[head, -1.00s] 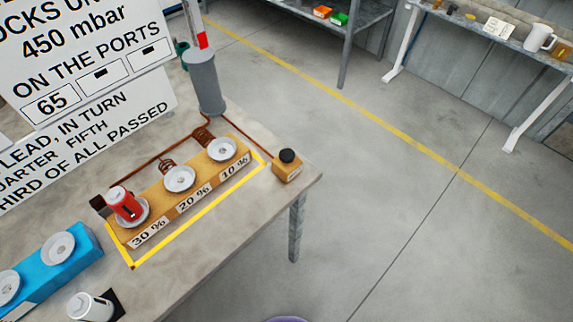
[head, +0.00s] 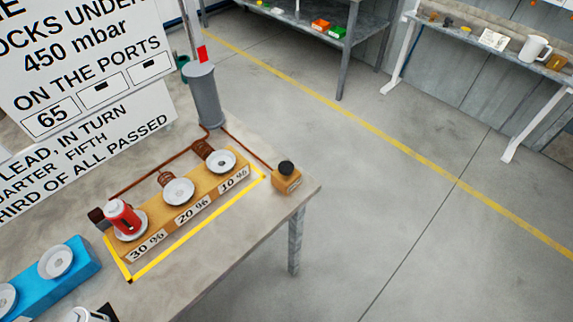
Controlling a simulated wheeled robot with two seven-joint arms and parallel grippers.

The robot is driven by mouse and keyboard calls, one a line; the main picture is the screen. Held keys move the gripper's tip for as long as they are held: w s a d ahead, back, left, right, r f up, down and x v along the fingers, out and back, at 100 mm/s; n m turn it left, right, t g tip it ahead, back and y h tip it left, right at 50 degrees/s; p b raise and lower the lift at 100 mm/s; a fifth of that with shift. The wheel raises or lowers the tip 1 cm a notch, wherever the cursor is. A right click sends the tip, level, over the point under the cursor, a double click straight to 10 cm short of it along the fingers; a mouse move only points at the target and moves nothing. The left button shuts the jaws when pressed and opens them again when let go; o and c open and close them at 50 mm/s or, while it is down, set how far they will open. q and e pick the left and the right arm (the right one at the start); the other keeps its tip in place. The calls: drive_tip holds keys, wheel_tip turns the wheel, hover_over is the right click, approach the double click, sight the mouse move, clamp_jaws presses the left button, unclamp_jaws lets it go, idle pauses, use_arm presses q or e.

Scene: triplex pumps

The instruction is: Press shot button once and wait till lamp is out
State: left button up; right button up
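The wooden button box (head: 286,183) with a round black button (head: 286,168) sits near the right corner of the table. I take it as the shot button. A brown tube runs from it to a grey cylinder (head: 203,93) with a clear upright tube and a red mark. No lit lamp is recognisable. A wooden port block (head: 165,205) has three metal dishes labelled 30 %, 20 % and 10 %. A red pump (head: 122,217) stands upright on the 30 % dish; the other two are empty. Neither gripper is in view.
A blue block (head: 50,280) with metal dishes lies at the lower left, and a white item (head: 82,315) is cut off below it. A large sign (head: 75,60) stands at the left. Yellow tape (head: 200,232) borders the port block. Open floor lies right of the table.

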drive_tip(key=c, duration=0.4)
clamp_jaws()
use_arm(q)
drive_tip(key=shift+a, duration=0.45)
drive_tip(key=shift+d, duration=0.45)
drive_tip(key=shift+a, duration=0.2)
